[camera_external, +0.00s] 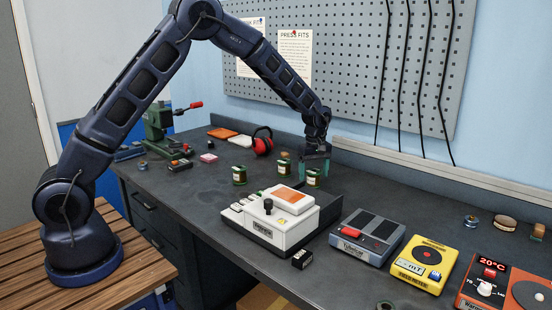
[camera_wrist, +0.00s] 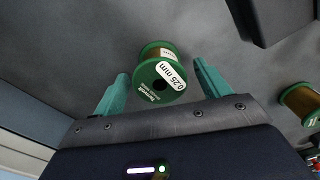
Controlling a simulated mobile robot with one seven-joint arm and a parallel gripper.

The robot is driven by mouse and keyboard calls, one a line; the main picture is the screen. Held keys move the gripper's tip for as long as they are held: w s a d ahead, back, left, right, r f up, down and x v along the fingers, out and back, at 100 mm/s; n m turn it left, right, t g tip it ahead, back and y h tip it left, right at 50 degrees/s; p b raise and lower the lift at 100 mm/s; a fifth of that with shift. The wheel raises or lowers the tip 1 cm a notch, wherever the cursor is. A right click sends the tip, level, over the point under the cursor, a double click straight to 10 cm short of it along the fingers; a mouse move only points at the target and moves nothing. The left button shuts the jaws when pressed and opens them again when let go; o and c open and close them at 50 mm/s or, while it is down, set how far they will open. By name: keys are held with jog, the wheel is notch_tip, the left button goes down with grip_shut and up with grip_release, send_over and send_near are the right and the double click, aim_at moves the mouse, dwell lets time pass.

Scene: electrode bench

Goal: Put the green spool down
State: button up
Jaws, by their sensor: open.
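A green spool (camera_wrist: 160,74) wound with brown wire and labelled "0.25 mm" stands on the dark bench in the wrist view. My gripper (camera_wrist: 161,72) is open, with one teal finger on each side of it and a visible gap at both sides. In the outside view my gripper (camera_external: 316,168) is low over the bench at a green spool (camera_external: 313,178), behind the white machine. Another green spool (camera_external: 284,161) stands a little behind and left, and one more green spool (camera_external: 240,175) farther left. A second spool also shows at the right of the wrist view (camera_wrist: 300,101).
The white machine (camera_external: 270,222) with an orange top stands just in front of the spools. A grey unit (camera_external: 367,237) and a yellow meter (camera_external: 424,262) are to the right. Red ear defenders (camera_external: 262,141) lie at the back. Bench around the left spool is clear.

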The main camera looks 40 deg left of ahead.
aim_at(314, 171)
notch_tip(314, 171, up, 11)
jog(key=s+a+r+m+t, duration=0.1)
jog(key=s+a+r+m, duration=0.2)
jog(key=s+a+r, duration=0.55)
jog(key=s+a+r+m+t, duration=0.15)
jog(key=s+a+r, duration=0.35)
jog(key=s+r, duration=0.6)
jog(key=s+a+m, duration=0.2)
jog(key=s, duration=0.7)
jog(key=s+a+f+m+t, duration=0.1)
jog(key=s+a+m, duration=0.2)
jog(key=s, duration=0.7)
jog(key=s+a+f+m+t, duration=0.1)
jog(key=s+a+m, duration=0.2)
jog(key=s, duration=0.7)
jog(key=shift+s+a, duration=0.2)
jog(key=shift+a, duration=0.05)
jog(key=shift+c, duration=0.6)
